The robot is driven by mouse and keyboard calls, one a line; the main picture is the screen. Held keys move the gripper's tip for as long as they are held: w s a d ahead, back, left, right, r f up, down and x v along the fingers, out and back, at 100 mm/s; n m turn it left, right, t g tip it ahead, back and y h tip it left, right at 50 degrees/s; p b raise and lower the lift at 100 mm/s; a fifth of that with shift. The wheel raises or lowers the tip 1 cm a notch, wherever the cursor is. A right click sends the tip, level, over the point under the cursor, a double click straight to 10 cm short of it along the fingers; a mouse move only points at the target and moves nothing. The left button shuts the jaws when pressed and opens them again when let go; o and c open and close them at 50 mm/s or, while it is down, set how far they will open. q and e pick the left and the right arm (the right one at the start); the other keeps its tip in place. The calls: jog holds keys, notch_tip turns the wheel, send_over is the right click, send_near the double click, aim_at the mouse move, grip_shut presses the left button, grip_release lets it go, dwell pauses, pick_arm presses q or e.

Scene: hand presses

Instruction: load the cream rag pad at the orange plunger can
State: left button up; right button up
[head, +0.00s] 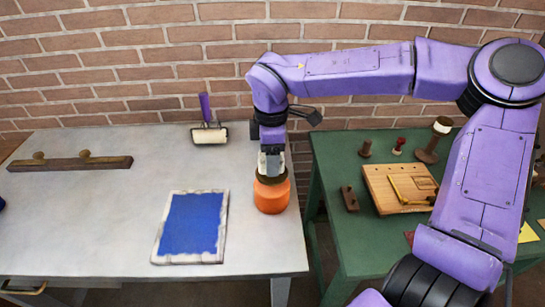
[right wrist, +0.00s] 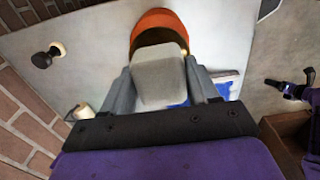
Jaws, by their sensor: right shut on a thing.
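The orange plunger can (head: 271,196) stands near the right edge of the grey table, with a dark olive top. My right gripper (head: 270,163) points down right above it. In the right wrist view that gripper (right wrist: 162,85) is shut on a pale block, the cream rag pad (right wrist: 160,75). The orange can (right wrist: 162,22) shows behind the pad, partly hidden by it. The pad is at the can's top; I cannot tell whether they touch.
A blue slab with a pale border (head: 193,225) lies left of the can. A roller with a purple handle (head: 208,131) and a wooden rail (head: 70,163) lie farther back. A green table (head: 335,160) at right holds a wooden board (head: 385,196) and small stamps. A brick wall is behind.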

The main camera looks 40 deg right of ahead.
jog(key=shift+r+p, duration=1.35)
jog(key=shift+r, duration=1.35)
jog(key=shift+f, duration=0.1)
